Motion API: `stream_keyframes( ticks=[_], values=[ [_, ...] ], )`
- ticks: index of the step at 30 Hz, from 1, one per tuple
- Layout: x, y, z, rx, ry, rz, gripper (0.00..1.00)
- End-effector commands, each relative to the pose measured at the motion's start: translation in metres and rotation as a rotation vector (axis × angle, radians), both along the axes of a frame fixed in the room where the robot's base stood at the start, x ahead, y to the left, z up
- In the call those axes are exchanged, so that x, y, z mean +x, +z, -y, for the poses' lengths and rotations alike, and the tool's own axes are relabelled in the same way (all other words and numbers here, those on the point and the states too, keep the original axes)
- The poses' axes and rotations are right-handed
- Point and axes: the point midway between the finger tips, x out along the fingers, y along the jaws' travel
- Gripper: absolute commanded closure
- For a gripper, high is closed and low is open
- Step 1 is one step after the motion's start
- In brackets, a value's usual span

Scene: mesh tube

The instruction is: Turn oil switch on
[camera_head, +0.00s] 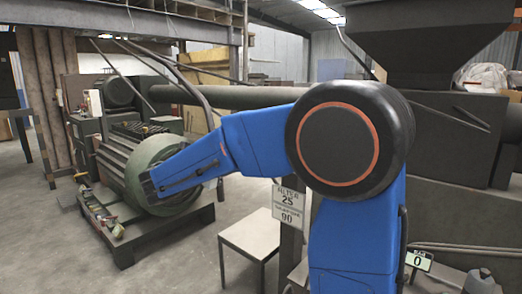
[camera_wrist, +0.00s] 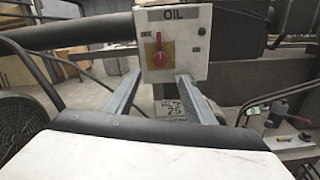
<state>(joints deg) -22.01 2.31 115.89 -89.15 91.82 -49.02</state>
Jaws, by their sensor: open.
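The oil switch (camera_wrist: 159,58) shows in the wrist view as a red knob with an upright handle on a yellow plate. It sits on the front of a pale box (camera_wrist: 194,60) marked "OIL". Small marks beside the knob are too blurred to read surely. My gripper (camera_wrist: 157,78) is open, with its two grey fingers pointing at the box. The fingertips show to the lower left and lower right of the knob, with nothing between them; I cannot tell whether they touch the box. In the head view my blue arm reaches left, and I cannot make out the gripper or the switch there.
A large green round machine part (camera_head: 160,168) stands at the left. A dark pipe (camera_wrist: 65,32) runs left of the box.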

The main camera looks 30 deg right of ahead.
Motion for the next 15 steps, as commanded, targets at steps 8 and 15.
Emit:
stream_keyframes(
  ticks=[8, 15],
  values=[
    [0.014, 0.0, 0.042, 0.002, -0.004, 0.0, 0.51],
    [0.027, 0.0, 0.078, 0.002, -0.004, 0.001, 0.51]
  ],
)
